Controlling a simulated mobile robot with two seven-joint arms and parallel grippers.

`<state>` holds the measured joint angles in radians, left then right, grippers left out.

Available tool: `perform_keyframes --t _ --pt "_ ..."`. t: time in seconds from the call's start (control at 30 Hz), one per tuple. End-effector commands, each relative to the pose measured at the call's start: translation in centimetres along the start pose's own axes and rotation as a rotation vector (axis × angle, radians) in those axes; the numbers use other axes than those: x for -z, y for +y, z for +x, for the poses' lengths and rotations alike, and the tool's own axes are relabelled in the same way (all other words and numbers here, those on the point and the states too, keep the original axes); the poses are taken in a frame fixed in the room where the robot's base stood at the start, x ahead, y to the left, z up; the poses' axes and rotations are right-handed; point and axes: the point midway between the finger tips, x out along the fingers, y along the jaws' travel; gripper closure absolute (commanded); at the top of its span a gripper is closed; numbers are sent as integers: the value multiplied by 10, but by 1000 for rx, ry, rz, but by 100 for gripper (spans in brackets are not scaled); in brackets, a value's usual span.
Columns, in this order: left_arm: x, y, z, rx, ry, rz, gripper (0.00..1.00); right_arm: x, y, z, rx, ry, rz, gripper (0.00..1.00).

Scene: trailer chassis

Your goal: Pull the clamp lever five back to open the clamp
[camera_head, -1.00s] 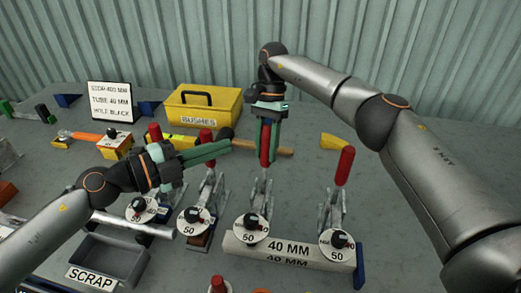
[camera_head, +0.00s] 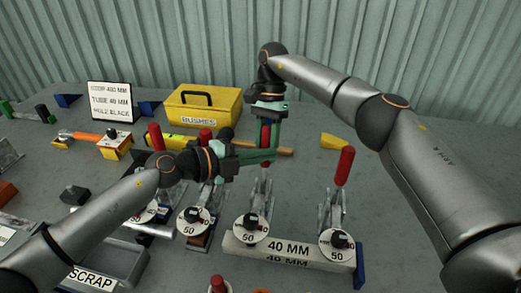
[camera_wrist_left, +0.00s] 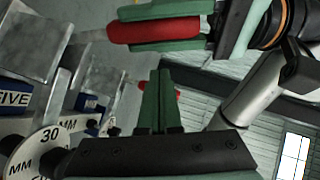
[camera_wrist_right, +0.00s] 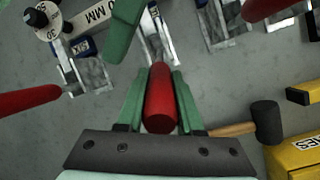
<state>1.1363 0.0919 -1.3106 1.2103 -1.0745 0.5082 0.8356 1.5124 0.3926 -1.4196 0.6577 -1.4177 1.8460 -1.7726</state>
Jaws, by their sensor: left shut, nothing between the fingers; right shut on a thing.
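My right gripper (camera_head: 267,140) is shut on an upright red clamp lever (camera_wrist_right: 160,100), with one green finger on each side of it. The lever belongs to the clamp (camera_head: 262,190) at the left end of the 40 MM block. My left gripper (camera_head: 271,156) is shut and empty, its fingertips close beside the right gripper's fingers; I cannot tell whether they touch. In the left wrist view, the held red lever (camera_wrist_left: 155,30) shows at the top. A blue label (camera_wrist_left: 12,98) reading "FIVE" shows at the left edge there. I cannot tell which clamp that label marks.
Another clamp's red lever (camera_head: 345,165) stands upright to the right. More red levers (camera_head: 205,140) stand left, partly behind my left arm. A yellow BUSHES box (camera_head: 203,105) and a mallet (camera_wrist_right: 265,122) lie behind. A grey SCRAP tray (camera_head: 125,262) is front left. Back-right table is mostly clear.

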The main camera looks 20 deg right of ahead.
Motion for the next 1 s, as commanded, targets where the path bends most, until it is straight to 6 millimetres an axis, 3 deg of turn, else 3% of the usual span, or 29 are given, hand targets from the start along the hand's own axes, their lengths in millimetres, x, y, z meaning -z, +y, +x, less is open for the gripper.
perform_keyframes --t 0.3,1.0 --pt "-23 1 6 0 2 -1 100 -1 -1 -1 4 -4 0 100" --pt "-35 -1 11 -22 0 -26 100 -1 0 0 3 -4 -1 100"
